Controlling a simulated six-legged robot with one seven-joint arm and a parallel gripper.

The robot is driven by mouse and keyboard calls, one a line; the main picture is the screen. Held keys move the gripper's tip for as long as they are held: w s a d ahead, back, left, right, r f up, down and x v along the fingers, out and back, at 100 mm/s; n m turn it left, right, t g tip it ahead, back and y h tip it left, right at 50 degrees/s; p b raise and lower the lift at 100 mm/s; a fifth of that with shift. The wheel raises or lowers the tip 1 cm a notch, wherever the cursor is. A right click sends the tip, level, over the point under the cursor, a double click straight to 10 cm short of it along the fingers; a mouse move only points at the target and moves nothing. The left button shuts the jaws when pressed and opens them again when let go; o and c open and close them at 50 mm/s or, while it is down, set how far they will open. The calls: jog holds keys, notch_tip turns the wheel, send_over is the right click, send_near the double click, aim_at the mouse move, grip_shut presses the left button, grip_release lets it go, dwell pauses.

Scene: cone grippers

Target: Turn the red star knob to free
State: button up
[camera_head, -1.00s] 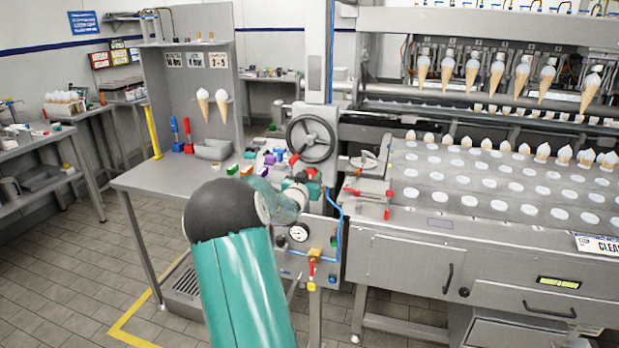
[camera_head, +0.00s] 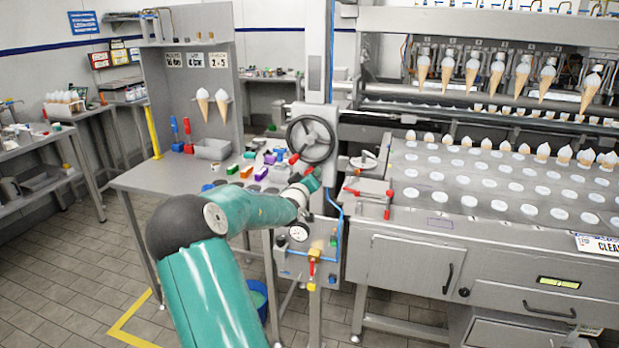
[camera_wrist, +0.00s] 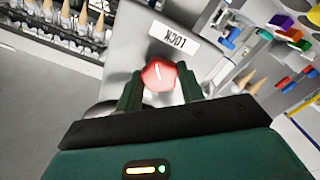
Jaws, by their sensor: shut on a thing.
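The red star knob (camera_wrist: 158,76) shows in the wrist view between the two green fingers of my gripper (camera_wrist: 160,88). It has a white line on its face, close to upright in that picture and leaning a little. My gripper is shut on the knob. A white label reading LOCK (camera_wrist: 174,38) sits on the grey plate just beyond the knob, upside down in that view. No label reading free can be made out. In the head view my gripper (camera_head: 312,184) is at the machine's column, below the handwheel, and the knob there is hidden.
The grey handwheel (camera_head: 312,139) is just above my gripper. A pressure gauge (camera_head: 298,232) and a red-handled valve (camera_head: 313,256) are below it. The workbench (camera_head: 140,180) at left holds small coloured blocks. The cone conveyor (camera_head: 480,180) lies to the right.

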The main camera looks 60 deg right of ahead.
jog(key=n, duration=1)
dwell(0.7)
jog(key=o, duration=1)
jog(key=shift+r, duration=0.1)
